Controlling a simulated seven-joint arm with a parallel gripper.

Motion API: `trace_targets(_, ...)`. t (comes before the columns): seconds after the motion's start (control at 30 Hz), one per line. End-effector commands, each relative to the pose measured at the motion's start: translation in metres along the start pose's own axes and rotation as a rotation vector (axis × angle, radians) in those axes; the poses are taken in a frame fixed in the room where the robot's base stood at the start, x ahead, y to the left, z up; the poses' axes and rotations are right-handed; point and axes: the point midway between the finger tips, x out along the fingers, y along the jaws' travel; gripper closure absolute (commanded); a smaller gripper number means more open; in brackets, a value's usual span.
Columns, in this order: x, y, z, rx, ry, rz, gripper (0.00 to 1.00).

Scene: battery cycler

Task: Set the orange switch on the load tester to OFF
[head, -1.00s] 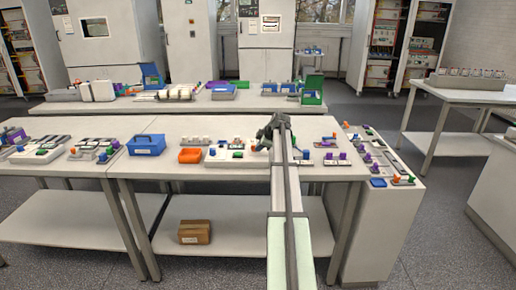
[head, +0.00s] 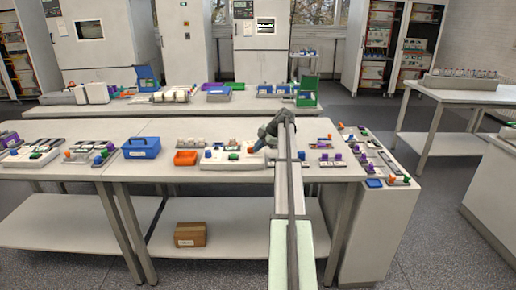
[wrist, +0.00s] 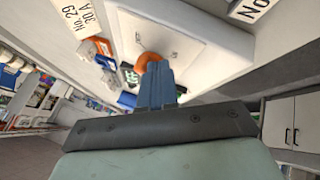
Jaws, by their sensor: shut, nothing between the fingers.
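The load tester is a white box (head: 225,164) on the front table, left of my gripper in the head view. In the wrist view its white face (wrist: 165,35) fills the top middle. The orange switch (wrist: 148,58) stands out from that face, right at my fingertips; its lower part is hidden by the fingers. My gripper (wrist: 157,72) has its blue fingers shut together with nothing between them. I cannot tell whether they touch the switch. In the head view my gripper (head: 259,146) is at the tester's right end and hides that end.
A green part (wrist: 128,74) shows left of the fingers. An orange tray (head: 186,158) and a blue caddy (head: 141,147) stand left of the tester. Small panels with purple knobs (head: 325,157) lie to the right. White labels flank the tester's face in the wrist view.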

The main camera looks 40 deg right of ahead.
Motion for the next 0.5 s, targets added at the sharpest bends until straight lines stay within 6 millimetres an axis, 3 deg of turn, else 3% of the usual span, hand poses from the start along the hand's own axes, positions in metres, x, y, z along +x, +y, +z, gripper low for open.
trace_targets(0.5,0.012,0.009,-0.013,-0.002,0.006,0.002,1.0)
